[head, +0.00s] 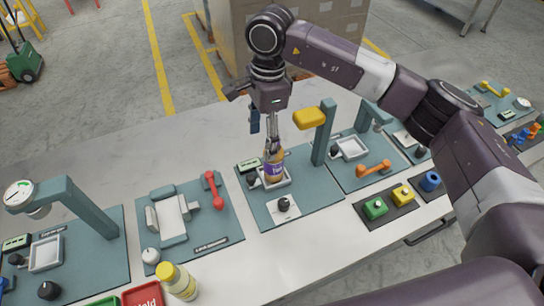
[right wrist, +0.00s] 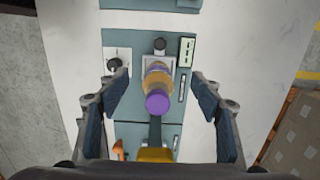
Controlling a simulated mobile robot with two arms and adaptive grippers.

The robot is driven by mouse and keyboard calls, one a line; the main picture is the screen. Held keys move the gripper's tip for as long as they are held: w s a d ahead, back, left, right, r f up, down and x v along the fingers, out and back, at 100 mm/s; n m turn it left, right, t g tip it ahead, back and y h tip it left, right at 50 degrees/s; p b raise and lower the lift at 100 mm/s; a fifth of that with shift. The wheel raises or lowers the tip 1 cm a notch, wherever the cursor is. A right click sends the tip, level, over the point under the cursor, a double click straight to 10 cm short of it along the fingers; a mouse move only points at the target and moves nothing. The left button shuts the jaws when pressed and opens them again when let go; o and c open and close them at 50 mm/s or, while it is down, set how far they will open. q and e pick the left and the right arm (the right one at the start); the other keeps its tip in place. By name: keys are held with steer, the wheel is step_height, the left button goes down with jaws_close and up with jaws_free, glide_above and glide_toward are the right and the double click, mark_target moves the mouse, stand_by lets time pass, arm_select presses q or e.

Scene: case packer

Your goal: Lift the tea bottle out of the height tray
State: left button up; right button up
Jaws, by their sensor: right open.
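The tea bottle (head: 273,166), amber with a purple label, stands upright in the small white height tray (head: 281,187) on a teal station plate. In the right wrist view the bottle (right wrist: 157,98) shows its purple cap, between the fingers from that viewpoint. My right gripper (head: 263,124) is open and pointing down, just above the bottle in the head view. Its dark blue finger pads stand wide apart, with no visible contact with the bottle. My left gripper is not in view.
A teal post with a yellow head (head: 310,117) stands close right of the bottle. A black knob (head: 284,204) sits in front of the tray. A red-handled station (head: 214,190) is to the left. A yellow-capped bottle (head: 178,282) stands at the front edge.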

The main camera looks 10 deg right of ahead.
steer(key=shift+w+d+r+h, duration=0.1)
steer(key=shift+w+d+h, duration=0.1)
steer(key=shift+d, duration=0.35)
steer(key=shift+w+d+r+h, duration=0.1)
steer(key=shift+d+h, duration=0.1)
steer(key=shift+d, duration=0.3)
steer(key=shift+d+f, duration=0.1)
steer(key=shift+d, duration=0.15)
steer(key=shift+f+p, duration=0.6)
steer(key=shift+f, duration=0.3)
step_height(320, 180, down, 6)
steer(key=p, duration=0.2)
steer(key=shift+s+d+r+p, duration=0.15)
steer(key=shift+r+p, duration=0.1)
steer(key=shift+p, duration=0.15)
steer(key=c, duration=1.5)
